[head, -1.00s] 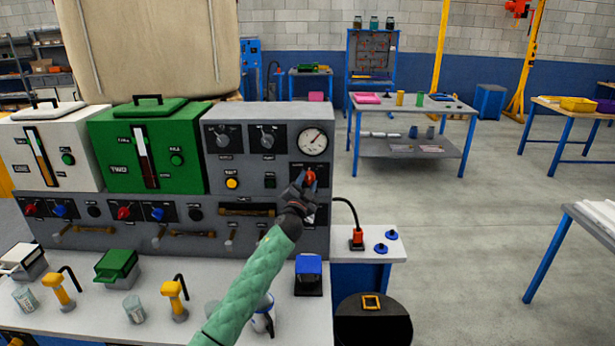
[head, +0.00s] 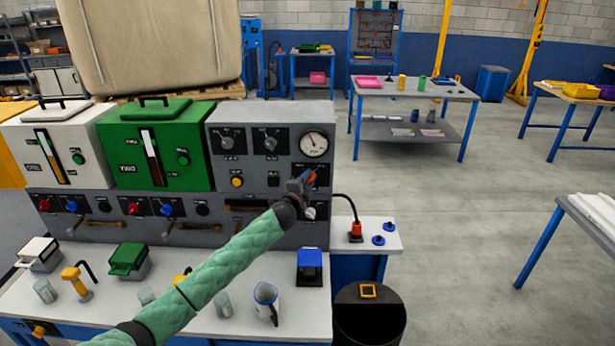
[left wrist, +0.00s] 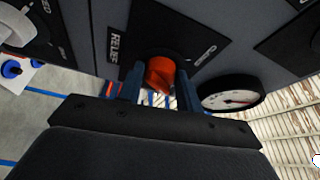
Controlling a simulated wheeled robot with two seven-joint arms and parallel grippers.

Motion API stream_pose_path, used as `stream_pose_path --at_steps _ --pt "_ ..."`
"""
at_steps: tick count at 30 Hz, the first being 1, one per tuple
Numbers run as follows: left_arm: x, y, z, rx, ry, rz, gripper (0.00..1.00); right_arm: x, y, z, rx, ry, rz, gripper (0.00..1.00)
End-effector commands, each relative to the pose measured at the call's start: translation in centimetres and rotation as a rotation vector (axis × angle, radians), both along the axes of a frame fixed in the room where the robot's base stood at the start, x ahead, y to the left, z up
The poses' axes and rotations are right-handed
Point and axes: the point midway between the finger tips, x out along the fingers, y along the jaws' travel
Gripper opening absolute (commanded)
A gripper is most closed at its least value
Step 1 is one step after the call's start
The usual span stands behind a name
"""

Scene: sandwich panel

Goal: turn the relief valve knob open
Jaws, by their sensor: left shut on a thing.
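The relief valve knob (head: 311,177) is orange-red and sits on a black plate on the grey control panel (head: 222,174), below the round gauge (head: 314,145). My left gripper (head: 302,183) is at the knob, with its arm coming in from the lower left and partly covering the plate. In the left wrist view the knob (left wrist: 160,74) stands between the two fingers, beside the label "RELIEF", and the gripper is shut on it. The knob's exact angle is hard to read. My right gripper is not in view.
A white knob (head: 309,213) sits just below the gripper. The worktop in front holds a blue-and-white jug (head: 266,299), a blue-topped block (head: 310,265) and several cups. A black bin (head: 368,318) stands at the right, with open floor beyond.

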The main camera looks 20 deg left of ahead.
Motion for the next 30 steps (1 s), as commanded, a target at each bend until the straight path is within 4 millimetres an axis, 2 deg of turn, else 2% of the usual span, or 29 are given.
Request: stream_pose_path --at_steps 1,10,29,30 --pt "0.0 -0.1 0.3 0.022 0.006 -0.002 0.12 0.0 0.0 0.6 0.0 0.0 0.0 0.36" --pt "0.0 -0.1 0.3 0.136 0.039 -0.002 0.12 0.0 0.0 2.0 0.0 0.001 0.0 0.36" --pt "0.0 -0.2 0.1 0.182 0.052 -0.003 0.12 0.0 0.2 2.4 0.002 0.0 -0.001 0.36" --pt "0.0 -0.2 0.1 0.182 0.052 -0.003 0.39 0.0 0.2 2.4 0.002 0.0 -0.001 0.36"
